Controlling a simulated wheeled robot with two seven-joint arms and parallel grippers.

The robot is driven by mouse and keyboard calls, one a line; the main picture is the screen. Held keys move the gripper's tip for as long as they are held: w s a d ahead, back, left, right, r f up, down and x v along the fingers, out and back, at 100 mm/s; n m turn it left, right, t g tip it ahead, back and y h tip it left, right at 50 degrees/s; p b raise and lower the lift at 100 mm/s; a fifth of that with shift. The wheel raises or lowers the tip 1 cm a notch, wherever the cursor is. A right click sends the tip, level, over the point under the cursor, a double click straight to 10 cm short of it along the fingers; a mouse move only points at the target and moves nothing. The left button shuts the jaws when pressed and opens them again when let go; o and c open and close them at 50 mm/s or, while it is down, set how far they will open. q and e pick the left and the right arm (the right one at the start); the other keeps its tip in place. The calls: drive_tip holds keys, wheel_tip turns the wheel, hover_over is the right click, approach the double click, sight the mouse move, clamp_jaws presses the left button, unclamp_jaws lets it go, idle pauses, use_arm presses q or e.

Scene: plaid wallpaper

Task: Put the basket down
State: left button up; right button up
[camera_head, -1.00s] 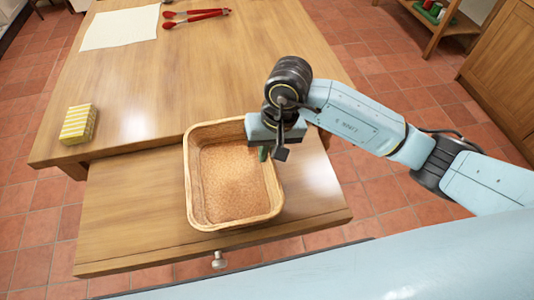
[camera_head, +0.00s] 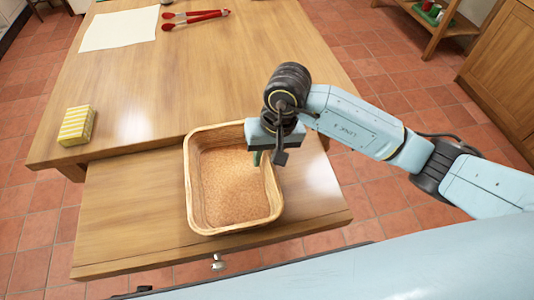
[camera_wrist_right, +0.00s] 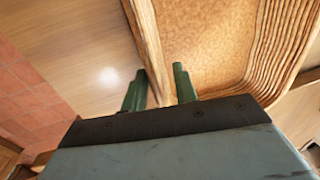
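The tan woven basket (camera_head: 232,185) rests, as far as I can tell, upright on the lower wooden surface (camera_head: 130,210) at the table's near side. It is empty, with a wooden rim. My right gripper (camera_head: 262,158) is at its right wall, pointing down. In the right wrist view, its two green fingers (camera_wrist_right: 160,82) stand on either side of the basket's wall (camera_wrist_right: 149,45), one inside and one outside. A small gap shows between the inner finger and the wall, so the gripper looks open around it. My left gripper is not in view.
The higher tabletop (camera_head: 220,75) lies just behind the basket. A yellow striped sponge (camera_head: 76,125) is at its left edge. A white sheet (camera_head: 119,29) and red tongs (camera_head: 196,17) lie at the far end. A knob (camera_head: 217,263) is in front.

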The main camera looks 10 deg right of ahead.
drive_tip(key=shift+r, duration=0.1)
drive_tip(key=shift+r+p, duration=0.1)
drive_tip(key=shift+p, duration=0.2)
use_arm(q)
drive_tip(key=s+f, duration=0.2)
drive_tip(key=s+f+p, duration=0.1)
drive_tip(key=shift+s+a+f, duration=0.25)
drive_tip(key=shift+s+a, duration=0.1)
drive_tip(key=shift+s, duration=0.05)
use_arm(e)
wheel_tip(320, 180, up, 7)
drive_tip(key=d, duration=0.1)
drive_tip(key=shift+d+r, duration=0.15)
drive_tip(key=shift+d, duration=0.05)
